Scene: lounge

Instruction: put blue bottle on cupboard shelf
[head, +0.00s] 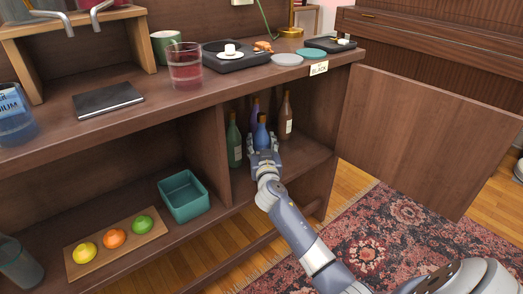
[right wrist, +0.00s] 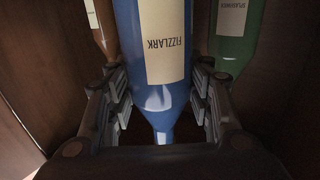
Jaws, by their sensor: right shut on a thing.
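The blue bottle (head: 262,132) stands upright inside the open cupboard, at its shelf (head: 309,158), among other bottles. My right gripper (head: 264,157) reaches into the compartment from the front and is shut on the blue bottle. In the right wrist view the blue bottle (right wrist: 160,85), with a pale "FIZZLARK" label, sits between the two fingers of my right gripper (right wrist: 160,105). Whether its base touches the shelf is hidden behind the gripper. My left gripper is not in view.
A green bottle (head: 235,143) stands close at left, a purple bottle (head: 255,109) behind, and a brown bottle (head: 285,118) at right. The cupboard door (head: 430,135) hangs open at right. A teal bin (head: 182,197) and a fruit board (head: 160,226) occupy the left compartment.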

